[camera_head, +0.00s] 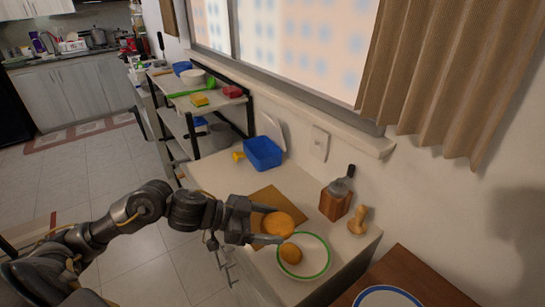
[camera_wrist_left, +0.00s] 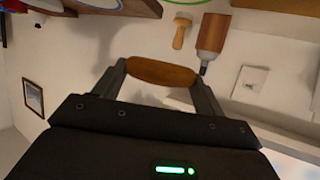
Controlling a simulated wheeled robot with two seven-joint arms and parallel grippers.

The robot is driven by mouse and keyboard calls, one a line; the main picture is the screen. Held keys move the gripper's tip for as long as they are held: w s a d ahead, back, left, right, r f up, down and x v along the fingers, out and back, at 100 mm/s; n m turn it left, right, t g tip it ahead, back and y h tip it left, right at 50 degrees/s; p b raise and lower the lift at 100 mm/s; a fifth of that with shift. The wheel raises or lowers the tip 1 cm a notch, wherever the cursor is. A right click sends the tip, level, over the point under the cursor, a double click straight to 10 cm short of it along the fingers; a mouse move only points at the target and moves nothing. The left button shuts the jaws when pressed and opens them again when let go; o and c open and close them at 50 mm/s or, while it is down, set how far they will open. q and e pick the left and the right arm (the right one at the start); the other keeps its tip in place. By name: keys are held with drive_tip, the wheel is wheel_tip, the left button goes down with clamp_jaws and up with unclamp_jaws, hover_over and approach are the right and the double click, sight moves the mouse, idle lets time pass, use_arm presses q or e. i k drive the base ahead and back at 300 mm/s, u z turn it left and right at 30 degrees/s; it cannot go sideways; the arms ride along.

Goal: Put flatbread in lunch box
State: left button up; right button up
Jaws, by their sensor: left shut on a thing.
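My left gripper (camera_head: 272,224) is shut on a round, orange-brown flatbread (camera_head: 284,224) and holds it over the counter, between the brown board and the plate. In the left wrist view the flatbread (camera_wrist_left: 160,72) shows edge-on between the two fingers. A smaller-looking round, orange-brown piece (camera_head: 291,254) lies on a white plate with a green rim (camera_head: 328,262). A blue open-topped box (camera_head: 263,153), which looks like the lunch box, stands farther back on the counter near the wall. Its inside is hard to make out. My right gripper is not in view.
A brown board (camera_head: 270,194) lies partly under the gripper. A wooden block with a dark-handled tool (camera_head: 336,200) and a wooden pestle-like item (camera_head: 358,220) stand at the right. A shelf rack (camera_head: 212,104) stands behind the blue box. The counter left of the board is clear.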

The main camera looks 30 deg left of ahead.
sight(259, 157)
drive_tip(key=z, duration=1.75)
drive_tip(key=k, duration=1.15)
drive_tip(key=u, duration=1.55)
drive_tip(key=i, duration=1)
drive_tip(key=z, duration=0.05)
